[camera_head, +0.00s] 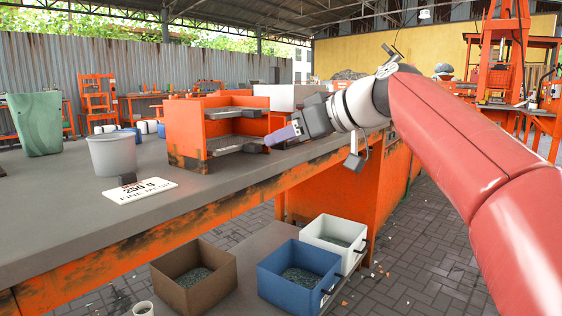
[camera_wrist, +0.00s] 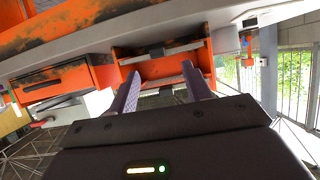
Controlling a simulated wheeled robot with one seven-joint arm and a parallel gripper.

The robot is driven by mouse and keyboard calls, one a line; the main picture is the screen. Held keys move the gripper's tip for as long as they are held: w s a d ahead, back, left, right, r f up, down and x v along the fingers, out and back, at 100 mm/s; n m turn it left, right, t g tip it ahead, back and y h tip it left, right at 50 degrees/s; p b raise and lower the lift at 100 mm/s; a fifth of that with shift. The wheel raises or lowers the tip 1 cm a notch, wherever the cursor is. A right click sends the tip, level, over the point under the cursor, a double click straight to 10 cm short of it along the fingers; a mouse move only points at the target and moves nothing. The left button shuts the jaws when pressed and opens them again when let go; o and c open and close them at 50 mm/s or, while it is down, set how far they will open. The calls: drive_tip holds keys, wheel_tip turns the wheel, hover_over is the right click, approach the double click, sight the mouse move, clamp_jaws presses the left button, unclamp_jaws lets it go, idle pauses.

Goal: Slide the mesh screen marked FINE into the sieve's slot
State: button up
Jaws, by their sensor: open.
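An orange open-fronted frame (camera_head: 186,132), which looks like the sieve, stands on the grey workbench. It holds a grey panel at an upper level (camera_head: 233,112) and another at a lower level (camera_head: 226,148). I cannot read FINE on either panel, so I cannot tell which screen is which. My gripper (camera_head: 270,141) is to the right of the frame, above the bench edge, pointing left. In the wrist view my gripper (camera_wrist: 158,76) has its two purplish fingers apart with nothing between them. The orange frame (camera_wrist: 165,68) shows beyond the fingertips.
A grey bucket (camera_head: 111,155) and a white card reading "250 g" (camera_head: 140,190) sit on the bench (camera_head: 60,215). A green bin (camera_head: 36,125) stands farther left. Brown (camera_head: 194,275), blue (camera_head: 298,272) and white (camera_head: 333,240) bins of grey granules sit on a low shelf.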

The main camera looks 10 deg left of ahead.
sight(254, 144)
drive_tip(key=shift+y, duration=0.3)
drive_tip(key=x, duration=0.7)
drive_tip(key=shift+w+a+r, duration=0.15)
drive_tip(key=shift+w+a, duration=0.05)
drive_tip(key=shift+w, duration=0.15)
clamp_jaws()
